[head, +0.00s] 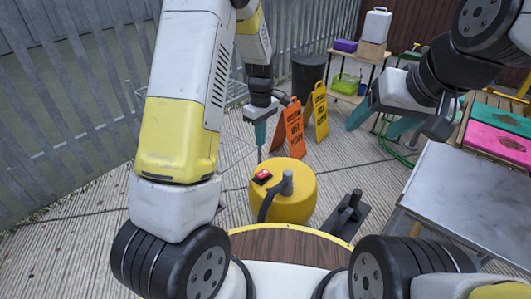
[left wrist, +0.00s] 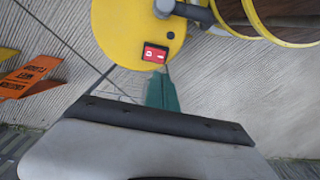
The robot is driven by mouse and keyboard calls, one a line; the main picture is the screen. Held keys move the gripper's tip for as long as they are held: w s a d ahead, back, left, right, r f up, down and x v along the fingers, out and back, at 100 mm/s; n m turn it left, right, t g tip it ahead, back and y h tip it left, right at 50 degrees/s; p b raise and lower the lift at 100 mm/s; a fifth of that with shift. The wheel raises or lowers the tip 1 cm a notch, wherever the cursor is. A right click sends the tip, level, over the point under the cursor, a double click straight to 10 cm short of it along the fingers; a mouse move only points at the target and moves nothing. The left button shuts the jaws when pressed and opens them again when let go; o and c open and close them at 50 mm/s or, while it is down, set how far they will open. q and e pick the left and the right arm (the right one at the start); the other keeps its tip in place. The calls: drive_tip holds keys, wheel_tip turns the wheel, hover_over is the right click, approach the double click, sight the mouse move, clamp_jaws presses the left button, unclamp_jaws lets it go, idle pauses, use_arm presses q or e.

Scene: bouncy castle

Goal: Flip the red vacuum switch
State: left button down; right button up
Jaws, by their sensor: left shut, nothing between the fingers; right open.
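The yellow vacuum (head: 284,198) stands on the decking in front of me, with a grey hose fitting on its top. Its red switch (head: 262,176) sits on the top left part of the lid, and it also shows in the left wrist view (left wrist: 155,53). My left gripper (head: 259,154) is shut and empty, pointing down just behind the switch in the head view. In the left wrist view its green fingertips (left wrist: 162,80) are close to the switch's edge; I cannot tell whether they touch. My right gripper (head: 382,125) is open and empty at the right, away from the vacuum.
Orange (head: 293,128) and yellow (head: 320,110) wet-floor signs stand behind the vacuum. A black floor nozzle (head: 347,215) lies right of it. A metal table (head: 465,205) fills the right. A shelf with a white jug (head: 376,25) stands at the back.

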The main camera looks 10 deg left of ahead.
sight(260, 174)
use_arm(q)
drive_tip(key=shift+f, duration=0.1)
drive_tip(key=f, duration=1.4)
drive_tip(key=shift+s+a, duration=0.15)
drive_tip(key=shift+s, duration=0.05)
drive_tip(key=shift+r, duration=0.1)
drive_tip(key=shift+s+f, duration=0.1)
drive_tip(key=shift+f, duration=0.15)
drive_tip(key=shift+w+d+r, duration=0.15)
drive_tip(key=shift+w+d, duration=0.3)
drive_tip(key=shift+w, duration=0.3)
